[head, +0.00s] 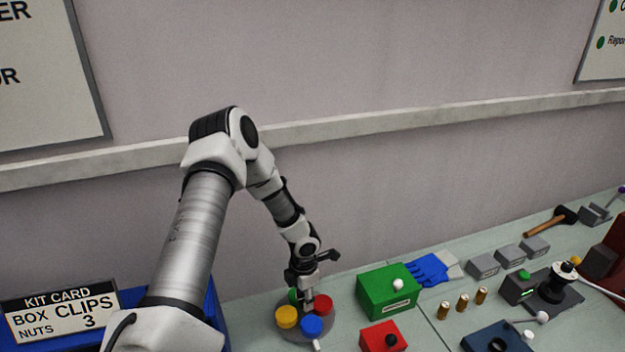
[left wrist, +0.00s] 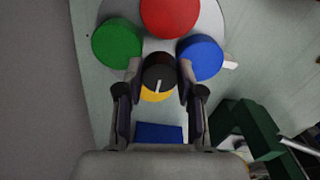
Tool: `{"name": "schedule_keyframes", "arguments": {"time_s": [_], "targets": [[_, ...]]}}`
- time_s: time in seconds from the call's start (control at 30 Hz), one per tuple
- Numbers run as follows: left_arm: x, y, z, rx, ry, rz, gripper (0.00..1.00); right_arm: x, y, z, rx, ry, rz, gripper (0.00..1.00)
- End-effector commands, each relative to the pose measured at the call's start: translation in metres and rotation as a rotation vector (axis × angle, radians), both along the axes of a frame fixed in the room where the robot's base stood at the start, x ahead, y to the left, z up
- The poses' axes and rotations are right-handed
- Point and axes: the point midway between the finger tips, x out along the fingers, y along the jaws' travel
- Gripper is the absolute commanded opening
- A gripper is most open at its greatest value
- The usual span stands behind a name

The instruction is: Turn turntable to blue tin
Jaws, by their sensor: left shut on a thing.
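The round grey turntable (head: 331,327) carries a blue tin (head: 311,326) at its front, a yellow tin (head: 287,317) at left, a red tin (head: 323,304) at right and a partly hidden green tin (head: 293,295) behind. A small white marker (head: 317,345) lies at the front rim beside the blue tin. In the left wrist view, the marker (left wrist: 230,65) shows beside the blue tin (left wrist: 200,58). My left gripper (head: 308,302) points down at the turntable's centre, shut on the dark central knob (left wrist: 159,73) with a white line. The yellow tin is mostly hidden there.
A green box (head: 388,291) stands close to the right of the turntable, with a red box (head: 383,337) in front of it. A blue bin with a kit card (head: 60,308) is at left.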

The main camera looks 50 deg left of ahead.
Motion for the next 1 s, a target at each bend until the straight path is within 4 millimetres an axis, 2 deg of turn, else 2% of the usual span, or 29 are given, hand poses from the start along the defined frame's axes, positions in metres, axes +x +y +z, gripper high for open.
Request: {"name": "schedule_keyframes", "arguments": {"time_s": [0.1, 0.57, 0.6, 0.63, 1.0], "targets": [[-0.0066, 0.0019, -0.0011, -0.002, 0.009, -0.016, 0.0, 0.0, 0.0, 0.004, 0.0, 0.0, 0.0, 0.8], [-0.0074, 0.0033, -0.0019, -0.002, 0.007, -0.024, 0.0, 0.0, 0.0, 0.0043, 0.0, 0.0, 0.0, 0.8], [-0.0073, 0.0033, -0.0018, -0.002, 0.006, -0.024, 0.51, 0.0, 0.0, 0.0043, 0.0, 0.0, 0.0, 0.8], [-0.0072, 0.0034, -0.0017, -0.002, 0.006, -0.024, 0.61, 0.0, 0.0, 0.0044, 0.0, 0.0, 0.0, 0.8], [-0.0045, 0.004, 0.0037, -0.001, -0.001, -0.024, 0.62, 0.0, 0.0, 0.0048, 0.0, 0.0, 0.0, 0.8]]}}
